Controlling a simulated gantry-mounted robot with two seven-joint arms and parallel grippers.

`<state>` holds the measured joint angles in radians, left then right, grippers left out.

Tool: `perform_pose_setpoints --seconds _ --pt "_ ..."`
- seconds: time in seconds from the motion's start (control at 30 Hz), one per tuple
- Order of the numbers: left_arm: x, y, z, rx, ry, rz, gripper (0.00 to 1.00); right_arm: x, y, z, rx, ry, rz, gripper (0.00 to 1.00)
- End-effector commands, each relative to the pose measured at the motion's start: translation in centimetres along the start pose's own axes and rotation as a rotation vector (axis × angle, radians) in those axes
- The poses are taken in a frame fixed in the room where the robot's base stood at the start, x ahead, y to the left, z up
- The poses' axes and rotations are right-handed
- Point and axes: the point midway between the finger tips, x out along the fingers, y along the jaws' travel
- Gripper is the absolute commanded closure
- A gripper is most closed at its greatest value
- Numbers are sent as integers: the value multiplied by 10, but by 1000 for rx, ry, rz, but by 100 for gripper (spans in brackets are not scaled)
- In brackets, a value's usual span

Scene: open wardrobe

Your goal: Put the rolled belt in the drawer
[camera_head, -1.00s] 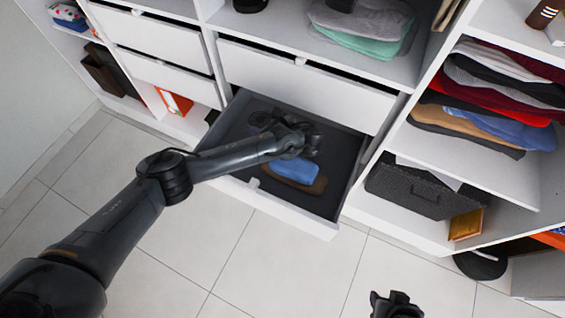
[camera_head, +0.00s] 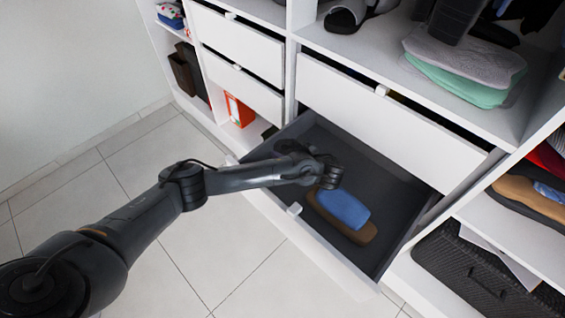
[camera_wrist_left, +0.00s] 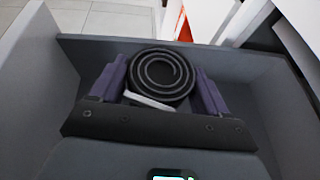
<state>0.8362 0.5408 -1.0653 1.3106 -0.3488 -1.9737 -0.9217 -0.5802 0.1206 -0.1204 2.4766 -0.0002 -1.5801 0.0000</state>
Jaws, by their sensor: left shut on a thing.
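The rolled belt (camera_wrist_left: 161,76) is a dark spiral coil with a pale strip at its lower edge, seen in the left wrist view. My left gripper (camera_wrist_left: 160,85) is shut on it, one finger on each side. In the head view my left gripper (camera_head: 328,172) is over the open drawer (camera_head: 385,178), toward its left part; the belt is hidden there. The drawer is dark grey inside with a white front. Whether the belt touches the drawer floor cannot be told. My right gripper is out of view.
A blue item (camera_head: 344,208) and a brown item (camera_head: 343,219) lie in the drawer near its front, close to my left gripper. The back and right of the drawer floor are bare. A closed white drawer front (camera_head: 385,115) is above.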

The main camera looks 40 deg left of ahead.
Motion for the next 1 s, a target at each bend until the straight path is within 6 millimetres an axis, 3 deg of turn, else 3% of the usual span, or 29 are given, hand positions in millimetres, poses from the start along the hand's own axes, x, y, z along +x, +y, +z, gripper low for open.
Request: perform_pose_setpoints --seconds 0.1,0.33,0.67,1.0 --pt "14 6 -3 -1 0 0 60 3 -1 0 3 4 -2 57" --pt "21 9 -7 -1 1 -1 60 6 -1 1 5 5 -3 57" --pt "35 9 -41 -1 0 -1 60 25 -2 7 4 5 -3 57" --pt "35 8 -41 -1 1 -1 60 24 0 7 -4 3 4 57"
